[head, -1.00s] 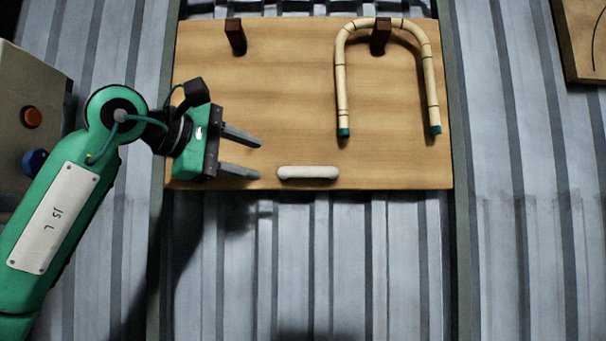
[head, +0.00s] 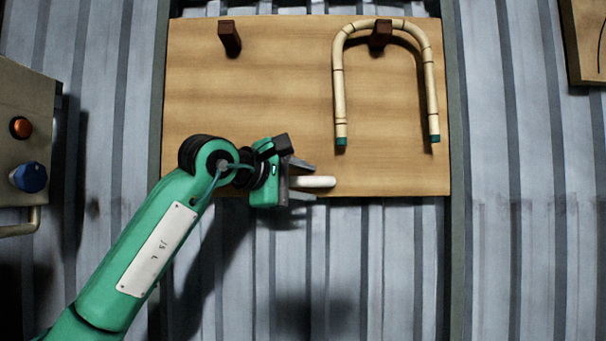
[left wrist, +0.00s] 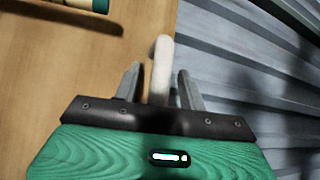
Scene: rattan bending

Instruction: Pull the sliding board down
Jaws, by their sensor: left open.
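The sliding board (head: 270,95) is a light wooden panel set between two vertical rails on a ribbed metal wall. Its white handle (head: 318,182) lies sideways near the board's lower edge. My left gripper (head: 307,181) is at the handle's left part, one finger above it and one below. In the left wrist view the handle (left wrist: 161,68) stands between the two open fingers (left wrist: 160,85), with a gap visible on each side. The handle's left end is hidden by the gripper in the head view. My right gripper is not in view.
A bent rattan piece (head: 340,95) hangs on a brown peg (head: 381,35). Another peg (head: 230,38) is bare. A grey box (head: 25,110) with orange and blue knobs stands at left. The rails below the board look clear.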

